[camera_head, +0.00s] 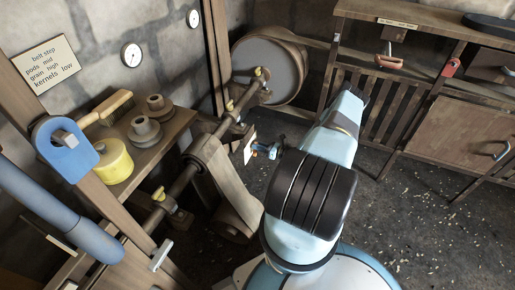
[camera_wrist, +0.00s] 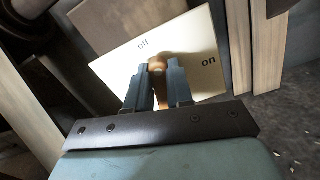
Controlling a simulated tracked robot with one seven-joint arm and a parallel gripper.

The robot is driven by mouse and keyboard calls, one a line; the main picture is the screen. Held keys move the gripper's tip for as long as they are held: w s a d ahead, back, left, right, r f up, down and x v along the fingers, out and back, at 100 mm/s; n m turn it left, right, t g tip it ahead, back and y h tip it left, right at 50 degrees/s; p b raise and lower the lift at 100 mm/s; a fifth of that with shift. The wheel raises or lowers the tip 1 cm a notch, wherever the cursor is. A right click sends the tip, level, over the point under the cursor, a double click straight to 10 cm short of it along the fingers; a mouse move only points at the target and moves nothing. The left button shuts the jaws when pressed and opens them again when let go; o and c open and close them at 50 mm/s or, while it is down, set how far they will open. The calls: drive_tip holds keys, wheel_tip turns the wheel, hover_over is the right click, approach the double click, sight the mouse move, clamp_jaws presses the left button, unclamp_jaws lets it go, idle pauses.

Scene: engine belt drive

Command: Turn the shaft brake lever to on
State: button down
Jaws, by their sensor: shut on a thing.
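The shaft brake lever (camera_wrist: 157,67) has a rounded wooden knob, seen in the wrist view between my fingertips. Behind it is a pale plate (camera_wrist: 195,40) marked "off" at the upper left and "on" at the right. The knob appears nearer the "off" mark. My gripper (camera_wrist: 156,75) is shut on the lever, and its fingers hide much of the handle and its pivot. In the head view my gripper (camera_head: 268,150) is at the plate (camera_head: 250,150), beside the shaft; the lever is too small to make out there.
The long shaft (camera_head: 187,177) with a belt (camera_head: 230,180) runs close to the left of my gripper. A large pulley (camera_head: 270,70) stands behind. A slatted bench (camera_head: 435,130) is at the right. Open floor (camera_head: 400,210) lies right.

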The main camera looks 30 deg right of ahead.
drive_tip(key=shift+w+d+f+m, duration=0.15)
drive_tip(key=shift+d+f+m, duration=0.25)
drive_tip(key=shift+m, duration=2.1)
drive_tip(key=shift+w+d+f+m, duration=0.25)
drive_tip(key=shift+f+m, duration=0.3)
drive_tip(key=shift+m, duration=1.95)
drive_tip(key=shift+w+d+f+m, duration=0.1)
drive_tip(key=shift+d+f+m, duration=0.3)
drive_tip(key=shift+m, duration=2.1)
drive_tip(key=shift+a+f, duration=0.1)
drive_tip(key=c, duration=1)
unclamp_jaws()
drive_tip(key=shift+a, duration=0.1)
drive_tip(key=v, duration=1.3)
drive_tip(key=shift+s+d, duration=0.25)
drive_tip(key=shift+d, duration=0.05)
